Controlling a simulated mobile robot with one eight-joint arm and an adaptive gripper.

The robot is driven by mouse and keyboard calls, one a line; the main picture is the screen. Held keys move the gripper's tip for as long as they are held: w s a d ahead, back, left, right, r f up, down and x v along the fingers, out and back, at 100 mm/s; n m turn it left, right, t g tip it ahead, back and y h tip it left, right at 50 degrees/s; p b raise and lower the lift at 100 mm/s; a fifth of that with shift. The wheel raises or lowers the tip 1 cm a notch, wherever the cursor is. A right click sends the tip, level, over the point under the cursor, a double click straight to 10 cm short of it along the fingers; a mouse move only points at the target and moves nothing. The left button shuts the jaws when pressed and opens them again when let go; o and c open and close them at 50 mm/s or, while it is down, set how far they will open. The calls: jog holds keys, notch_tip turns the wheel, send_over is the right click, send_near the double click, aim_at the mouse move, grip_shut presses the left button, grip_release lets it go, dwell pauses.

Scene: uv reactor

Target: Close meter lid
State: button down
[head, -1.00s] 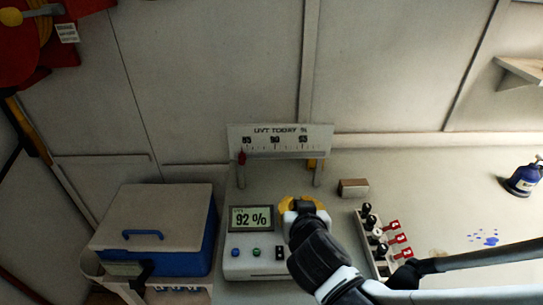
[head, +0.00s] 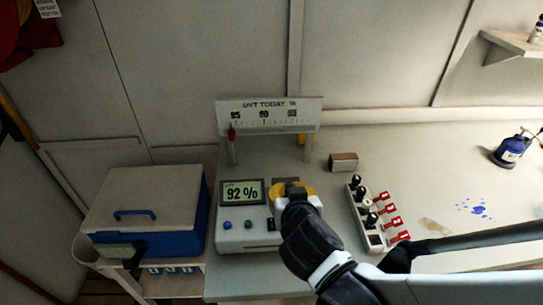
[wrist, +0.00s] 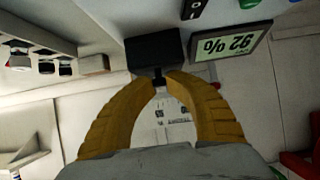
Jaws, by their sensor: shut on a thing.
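The white meter (head: 240,238) stands on the bench with a lit display (head: 243,192) reading 92 %. Its dark lid (wrist: 154,48) shows in the wrist view, with a small tab on the edge facing me. My gripper (wrist: 161,79) has its yellow fingertips shut on that tab. In the head view my gripper (head: 294,190) is at the meter's right side, just right of the display. The fingers and arm hide part of the lid and the meter top there, so I cannot tell the lid's exact angle.
A UVT TODAY gauge (head: 268,112) stands behind the meter. A small brown block (head: 343,162) and a panel of black knobs with red tags (head: 357,215) are to the right. A blue cooler (head: 150,215) is left.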

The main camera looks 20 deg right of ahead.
jog(key=shift+s+d+f, duration=0.1)
jog(key=shift+s+f, duration=0.2)
jog(key=shift+f, duration=0.1)
jog(key=c, duration=1.4)
grip_release()
jog(key=shift+r, duration=0.1)
jog(key=shift+w+r, duration=0.1)
jog(key=shift+w, duration=0.05)
jog(key=shift+v, duration=3.75)
